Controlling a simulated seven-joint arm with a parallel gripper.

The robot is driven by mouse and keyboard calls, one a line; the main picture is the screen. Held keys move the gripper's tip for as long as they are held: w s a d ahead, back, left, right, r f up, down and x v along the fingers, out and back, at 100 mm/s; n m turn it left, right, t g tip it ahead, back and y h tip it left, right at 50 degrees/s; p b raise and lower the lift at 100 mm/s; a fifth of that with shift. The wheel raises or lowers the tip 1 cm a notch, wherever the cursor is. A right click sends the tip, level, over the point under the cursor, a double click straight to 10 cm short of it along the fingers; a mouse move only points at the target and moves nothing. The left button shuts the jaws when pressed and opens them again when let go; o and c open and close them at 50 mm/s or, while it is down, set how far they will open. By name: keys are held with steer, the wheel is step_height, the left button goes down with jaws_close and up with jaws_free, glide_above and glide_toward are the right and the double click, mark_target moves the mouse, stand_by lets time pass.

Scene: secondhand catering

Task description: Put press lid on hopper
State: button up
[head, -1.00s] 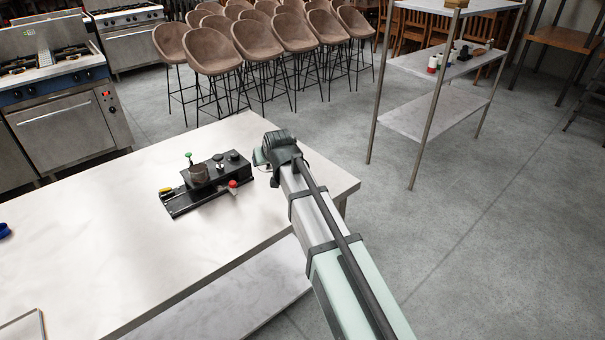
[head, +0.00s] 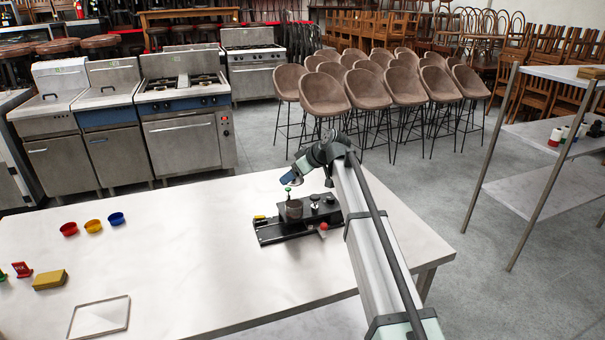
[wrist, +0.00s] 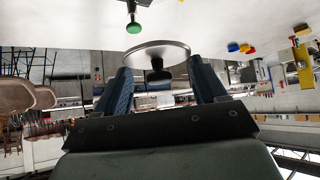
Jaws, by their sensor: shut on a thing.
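A green knob on a stem (head: 288,189) shows by the hopper, and also in the wrist view (wrist: 134,27). My gripper (head: 288,179) is above and just behind the hopper in the head view. In the wrist view my gripper (wrist: 160,82) has its two blue fingers on either side of the black knob of the press lid (wrist: 155,50), a round silver disc. The lid is held clear of the table; I cannot make it out in the head view.
The white table (head: 185,270) is bare around the press. At its left are red (head: 69,229), yellow (head: 93,226) and blue (head: 117,219) bowls, a yellow block (head: 50,280) and a flat tray (head: 99,317). A shelf rack (head: 535,185) stands right, beyond the table.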

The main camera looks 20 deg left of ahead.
steer(key=shift+s+d+f+n+g, duration=0.1)
steer(key=shift+s+n+g, duration=0.2)
steer(key=shift+n+g, duration=0.5)
steer(key=shift+f, duration=0.2)
steer(key=shift+f, duration=3.25)
steer(key=shift+f, duration=0.55)
steer(key=o, duration=1.2)
steer(key=v, duration=1.4)
steer(key=shift+f, duration=0.2)
